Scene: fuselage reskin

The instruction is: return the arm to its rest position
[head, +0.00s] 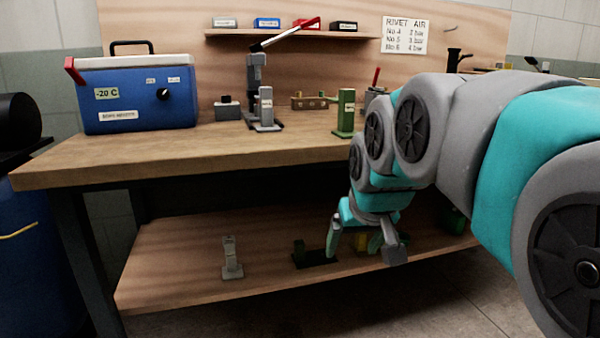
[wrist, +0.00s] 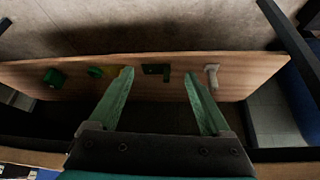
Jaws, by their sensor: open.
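My gripper (head: 364,245) hangs at the end of my bent arm, in front of the workbench and lower than its top. In the wrist view its two green fingers (wrist: 160,88) are spread apart with nothing between them. The wrist view looks down past the bench top's edge onto the lower shelf. My arm covers the right part of the bench in the head view.
The workbench top (head: 200,155) holds a blue cooler box (head: 140,95), a lever press (head: 258,85) and a green stand (head: 344,115). The lower shelf (head: 180,265) holds a grey stand (head: 231,258) and a dark green part (head: 312,254). Floor (head: 440,305) shows at front right.

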